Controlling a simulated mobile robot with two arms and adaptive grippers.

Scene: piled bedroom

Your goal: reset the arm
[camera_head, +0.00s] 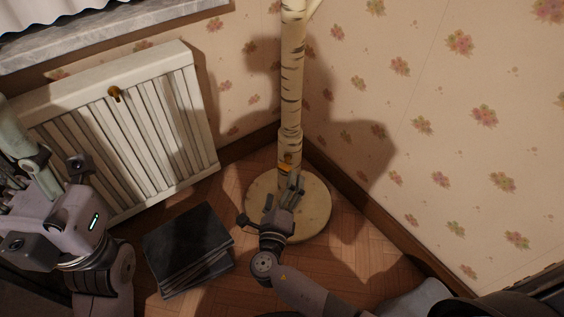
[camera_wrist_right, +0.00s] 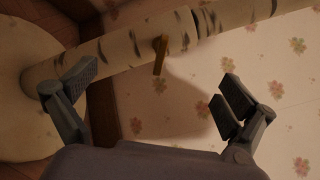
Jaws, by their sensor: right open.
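My right gripper (camera_head: 272,201) is over the round pale base (camera_head: 318,212) of a birch-patterned post (camera_head: 291,80) in the head view. In the right wrist view my right gripper (camera_wrist_right: 155,85) has its fingers spread wide with nothing held between them. The birch post (camera_wrist_right: 120,45) runs slanting behind the fingers, with a small yellow-brown peg (camera_wrist_right: 160,55) on it. Whether any finger touches the post is unclear. My left gripper (camera_head: 75,170) is at the left edge in front of the radiator, and its finger opening is not clear.
A white radiator (camera_head: 150,125) with a brass knob (camera_head: 114,94) stands under a stone sill (camera_head: 110,35). A stack of dark books (camera_head: 190,248) lies on the wooden floor between my arms. Flowered walls (camera_head: 450,100) meet in a corner behind the post.

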